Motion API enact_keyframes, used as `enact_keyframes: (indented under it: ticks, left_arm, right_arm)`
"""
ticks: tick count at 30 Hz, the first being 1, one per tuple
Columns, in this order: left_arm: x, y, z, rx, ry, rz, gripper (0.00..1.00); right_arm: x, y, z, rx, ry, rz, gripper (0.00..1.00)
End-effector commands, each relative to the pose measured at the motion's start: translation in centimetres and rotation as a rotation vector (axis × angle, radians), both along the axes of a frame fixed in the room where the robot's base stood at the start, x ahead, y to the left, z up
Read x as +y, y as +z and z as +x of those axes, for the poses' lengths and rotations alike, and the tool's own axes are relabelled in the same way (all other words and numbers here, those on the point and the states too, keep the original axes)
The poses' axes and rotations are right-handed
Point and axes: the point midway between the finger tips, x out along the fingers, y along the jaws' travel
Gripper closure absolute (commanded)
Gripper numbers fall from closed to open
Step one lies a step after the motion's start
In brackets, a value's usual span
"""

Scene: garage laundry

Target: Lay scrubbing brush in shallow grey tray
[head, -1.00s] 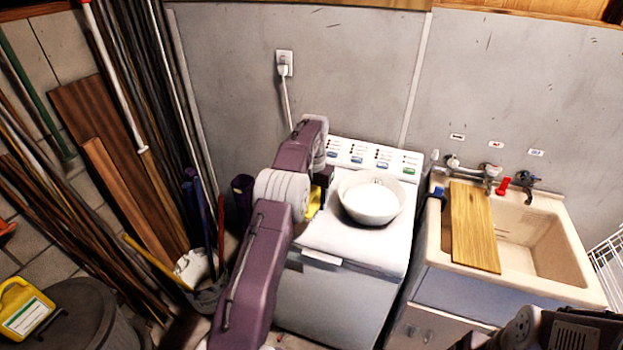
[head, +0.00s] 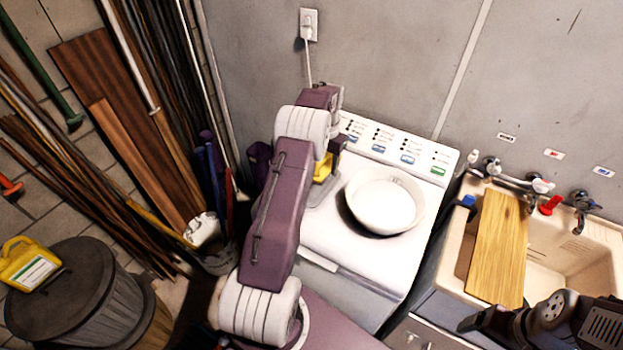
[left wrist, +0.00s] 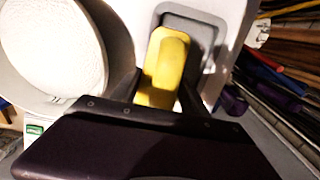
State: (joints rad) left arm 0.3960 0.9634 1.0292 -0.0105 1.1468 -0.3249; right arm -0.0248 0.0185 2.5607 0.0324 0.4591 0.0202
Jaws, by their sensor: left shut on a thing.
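The scrubbing brush shows as a yellow block (left wrist: 166,62) between the two dark fingers of my left gripper (left wrist: 162,97) in the left wrist view. The gripper is shut on it. The shallow grey tray (left wrist: 213,45) lies behind the brush in that view, on the white washer top. The brush overlaps the tray's inside there; I cannot tell whether it touches the bottom. In the head view, the brush (head: 323,168) is partly hidden by my left arm, and only a bit of the tray (head: 322,192) shows. My right gripper (head: 472,321) is at the lower right, its jaws unclear.
A white bowl (head: 385,203) stands on the washer (head: 345,250) right beside the tray. A sink (head: 565,262) with a wooden board (head: 498,250) across it is to the right. A bucket (head: 217,262) and leaning poles are to the left.

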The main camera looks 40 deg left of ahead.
Motion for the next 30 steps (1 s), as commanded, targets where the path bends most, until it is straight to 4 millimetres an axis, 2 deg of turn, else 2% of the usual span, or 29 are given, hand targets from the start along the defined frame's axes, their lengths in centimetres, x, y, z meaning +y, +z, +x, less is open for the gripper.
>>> enact_keyframes:
  ticks: [3, 7, 13, 19, 30]
  left_arm:
    - [2.2, -1.3, -1.9, 0.002, 0.004, -0.001, 0.92]
    - [3.5, -2.5, -2.9, 0.001, 0.001, -0.001, 0.92]
    - [3.7, -3.4, -3.1, 0.001, -0.002, -0.001, 0.92]
    - [3.7, -6.5, -3.1, 0.001, -0.001, -0.001, 0.92]
    - [3.7, -7.3, -3.0, -0.001, -0.001, 0.000, 0.92]
  right_arm:
    - [0.0, 1.0, 0.0, -0.001, 0.000, 0.000, 0.18]
    - [0.0, 1.3, 0.0, -0.001, 0.000, 0.000, 0.18]
    - [0.0, 1.7, 0.0, 0.000, 0.000, 0.000, 0.18]
    - [0.0, 2.8, 0.0, -0.001, 0.000, 0.000, 0.18]
    - [0.0, 2.3, 0.0, -0.001, 0.000, 0.000, 0.18]
